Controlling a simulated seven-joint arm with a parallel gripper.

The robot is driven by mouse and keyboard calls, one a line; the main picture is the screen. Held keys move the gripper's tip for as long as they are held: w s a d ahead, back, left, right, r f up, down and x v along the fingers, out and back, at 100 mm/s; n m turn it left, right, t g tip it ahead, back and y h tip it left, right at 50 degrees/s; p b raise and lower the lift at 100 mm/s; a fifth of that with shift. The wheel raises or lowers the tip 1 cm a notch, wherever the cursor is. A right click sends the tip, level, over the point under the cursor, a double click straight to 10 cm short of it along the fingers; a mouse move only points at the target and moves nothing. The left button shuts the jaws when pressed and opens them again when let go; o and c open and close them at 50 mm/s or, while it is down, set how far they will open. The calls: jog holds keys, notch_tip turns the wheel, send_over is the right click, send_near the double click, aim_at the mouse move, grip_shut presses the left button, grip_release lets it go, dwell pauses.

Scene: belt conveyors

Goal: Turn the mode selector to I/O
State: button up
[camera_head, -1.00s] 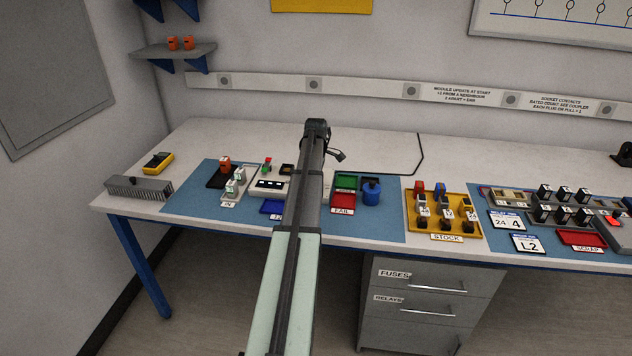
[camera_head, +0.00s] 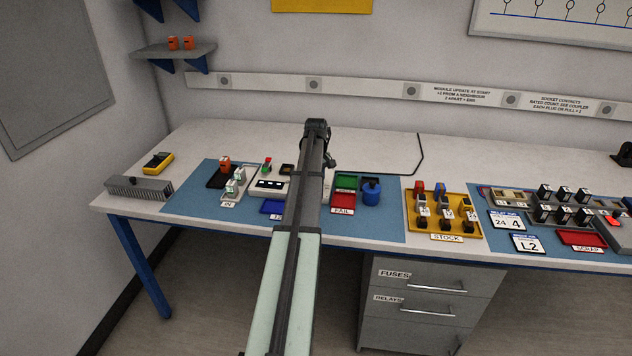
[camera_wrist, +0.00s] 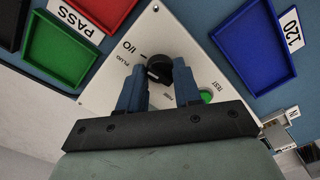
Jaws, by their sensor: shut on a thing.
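The mode selector (camera_wrist: 160,68) is a black knob on a pale panel (camera_wrist: 105,95) in the wrist view. The I/O label is printed just to its upper left, with a short dash beside it. In the head view my arm covers the selector.
A green TEST button (camera_wrist: 207,96) is right of the knob. A green PASS tray (camera_wrist: 62,48), a red tray (camera_wrist: 105,10) and a blue tray (camera_wrist: 255,45) surround the panel. In the head view a yellow STOCK tray (camera_head: 446,238) stands right of my arm.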

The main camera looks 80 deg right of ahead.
dwell(0.4)
jog(key=o, duration=1)
jog(key=shift+o, duration=0.2)
jog(key=shift+r, duration=0.1)
notch_tip(320, 180, up, 14)
jog(key=shift+f, duration=0.2)
jog(key=shift+w, duration=0.1)
